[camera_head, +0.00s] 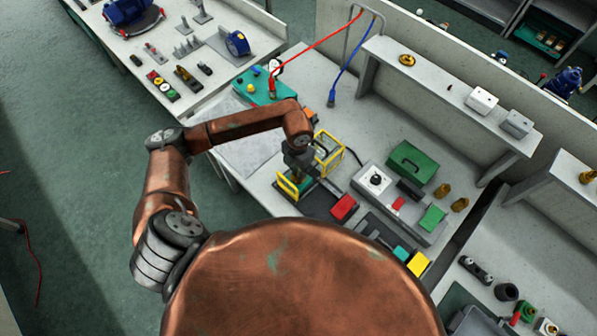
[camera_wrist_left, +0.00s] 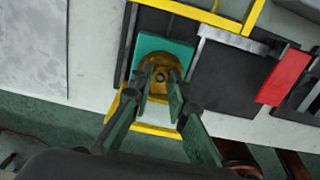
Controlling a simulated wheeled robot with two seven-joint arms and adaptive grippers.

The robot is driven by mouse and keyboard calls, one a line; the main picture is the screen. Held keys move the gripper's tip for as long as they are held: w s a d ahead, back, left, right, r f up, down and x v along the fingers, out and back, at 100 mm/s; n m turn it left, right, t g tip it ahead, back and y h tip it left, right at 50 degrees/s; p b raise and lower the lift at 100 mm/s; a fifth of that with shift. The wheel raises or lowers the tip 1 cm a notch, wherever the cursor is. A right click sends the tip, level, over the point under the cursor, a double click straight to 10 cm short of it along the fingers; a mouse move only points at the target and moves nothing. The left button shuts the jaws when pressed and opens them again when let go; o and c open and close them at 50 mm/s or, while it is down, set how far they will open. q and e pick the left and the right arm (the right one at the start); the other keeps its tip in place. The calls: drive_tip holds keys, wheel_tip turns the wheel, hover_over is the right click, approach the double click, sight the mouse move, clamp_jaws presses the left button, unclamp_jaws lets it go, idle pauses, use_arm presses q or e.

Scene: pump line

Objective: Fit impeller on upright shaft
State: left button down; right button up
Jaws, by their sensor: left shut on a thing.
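My left gripper (camera_head: 302,176) points down over the yellow-framed station on the bench. In the left wrist view its two dark fingers (camera_wrist_left: 161,92) are shut on the brass-coloured impeller (camera_wrist_left: 157,63). A small round grey centre (camera_wrist_left: 160,76) shows in the middle of the impeller; I cannot tell whether it is the shaft end or the hub. A teal block (camera_wrist_left: 163,46) lies under or just behind the impeller. I cannot tell whether the impeller touches it. The upright shaft is otherwise hidden. My right gripper is not in view.
Yellow frames (camera_head: 328,154) stand close around the gripper. A red block (camera_head: 343,207) lies to its right on the dark plate. A grey control box (camera_head: 375,180) and a green case (camera_head: 411,162) stand further right.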

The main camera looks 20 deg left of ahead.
use_arm(q)
drive_tip(key=shift+f+b, duration=0.25)
drive_tip(key=shift+b, duration=0.05)
idle(0.6)
drive_tip(key=c, duration=1.8)
unclamp_jaws()
drive_tip(key=shift+o, duration=0.2)
drive_tip(key=shift+r, duration=0.1)
drive_tip(key=shift+r+p, duration=0.7)
drive_tip(key=shift+r, duration=0.3)
drive_tip(key=shift+r+p, duration=1.1)
drive_tip(key=shift+r, duration=0.85)
wheel_tip(320, 180, up, 12)
